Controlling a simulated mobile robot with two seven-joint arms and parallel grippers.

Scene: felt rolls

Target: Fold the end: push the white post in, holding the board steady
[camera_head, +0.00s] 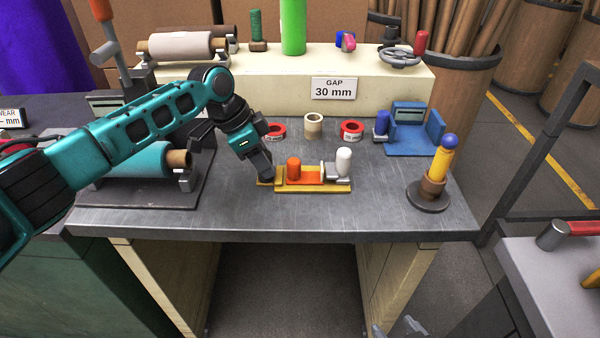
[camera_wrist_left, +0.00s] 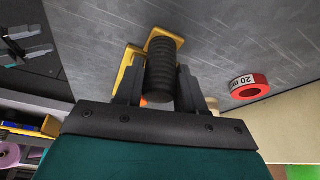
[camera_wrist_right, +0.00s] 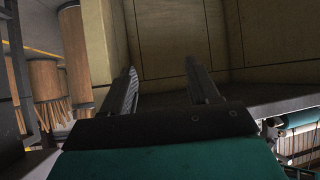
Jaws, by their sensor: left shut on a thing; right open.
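The yellow board (camera_head: 315,188) lies on the grey bench near its front edge. It carries an upright orange post (camera_head: 294,168) and, at its right end, a white post (camera_head: 344,160) on a grey block. My left gripper (camera_head: 265,177) is at the board's left end. In the left wrist view it is shut on a dark ribbed handle (camera_wrist_left: 165,72), with yellow board parts beside it. The handle is hidden in the head view. My right gripper (camera_wrist_right: 160,72) shows only in its wrist view, open and empty, away from the board.
A blue fixture (camera_head: 408,136) and a yellow post on a round base (camera_head: 430,195) stand to the right. A teal roll (camera_head: 140,160) lies left.

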